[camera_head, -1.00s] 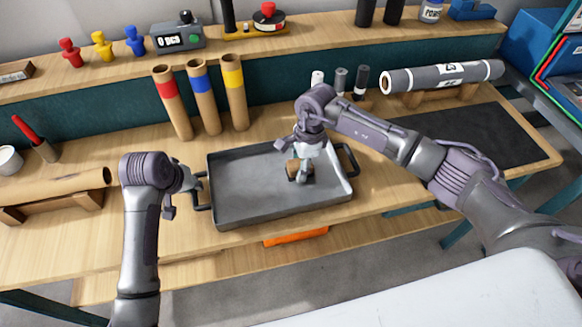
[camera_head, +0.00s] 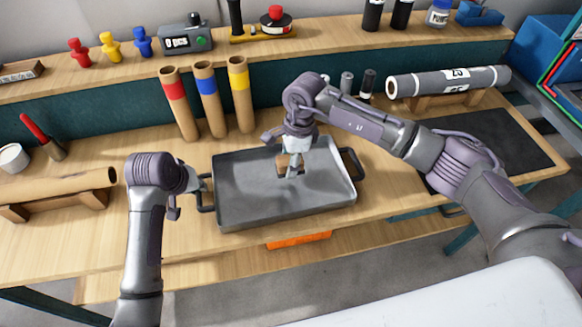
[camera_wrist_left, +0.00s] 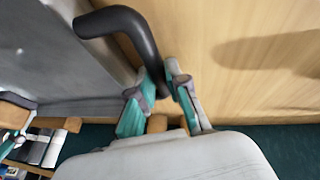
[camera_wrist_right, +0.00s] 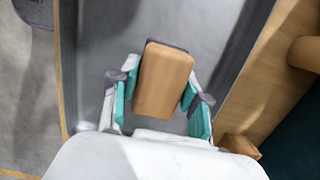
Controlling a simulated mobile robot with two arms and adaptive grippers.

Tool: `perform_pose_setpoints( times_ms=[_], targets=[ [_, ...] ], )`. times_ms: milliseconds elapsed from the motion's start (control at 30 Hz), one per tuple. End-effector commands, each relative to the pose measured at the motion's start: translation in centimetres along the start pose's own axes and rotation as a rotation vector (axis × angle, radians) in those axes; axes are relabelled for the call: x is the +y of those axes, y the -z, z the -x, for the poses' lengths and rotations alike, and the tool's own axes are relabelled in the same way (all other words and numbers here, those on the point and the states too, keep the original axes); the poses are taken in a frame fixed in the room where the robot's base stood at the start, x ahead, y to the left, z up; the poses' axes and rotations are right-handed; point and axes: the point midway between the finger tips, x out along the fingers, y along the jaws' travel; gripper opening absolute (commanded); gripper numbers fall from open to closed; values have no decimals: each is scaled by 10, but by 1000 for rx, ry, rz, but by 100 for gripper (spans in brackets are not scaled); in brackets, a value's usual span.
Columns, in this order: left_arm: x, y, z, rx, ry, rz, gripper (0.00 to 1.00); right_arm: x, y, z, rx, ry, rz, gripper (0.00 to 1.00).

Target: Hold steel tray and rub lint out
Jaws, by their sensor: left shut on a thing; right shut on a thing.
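The grey steel tray (camera_head: 250,205) lies on the wooden bench with a dark handle at each end. My left gripper (camera_head: 203,188) is shut on the tray's left handle; the left wrist view shows the dark handle (camera_wrist_left: 128,24) running down between the fingertips (camera_wrist_left: 163,97). My right gripper (camera_head: 290,168) is shut on a small wooden block with a dark underside (camera_wrist_right: 165,80), in the tray's middle, held between both fingers (camera_wrist_right: 158,95). In the head view the block (camera_head: 283,164) is partly hidden by the gripper. I cannot make out any lint.
Three cardboard tubes with red (camera_head: 174,90), blue (camera_head: 206,85) and yellow (camera_head: 239,82) bands stand behind the tray. A brown roll (camera_head: 60,186) lies on a cradle at left, a grey roll (camera_head: 450,82) at right. A dark mat (camera_head: 485,137) covers the bench's right part.

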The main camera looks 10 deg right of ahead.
Motion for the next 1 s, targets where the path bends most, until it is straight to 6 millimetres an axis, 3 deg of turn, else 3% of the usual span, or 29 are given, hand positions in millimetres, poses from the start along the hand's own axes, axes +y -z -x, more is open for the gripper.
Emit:
perform_pose_setpoints(
  times_ms=[400,933,967,1000],
  targets=[
    [0,0,0,1,0,0,0,-1,-5,36,1,2,0,14],
    [0,0,0,1,0,0,0,0,-6,40,1,1,0,14],
    [0,0,0,1,0,0,17,0,-6,40,1,1,0,14],
    [0,0,0,1,0,0,24,0,-6,39,1,1,0,14]
  ],
)
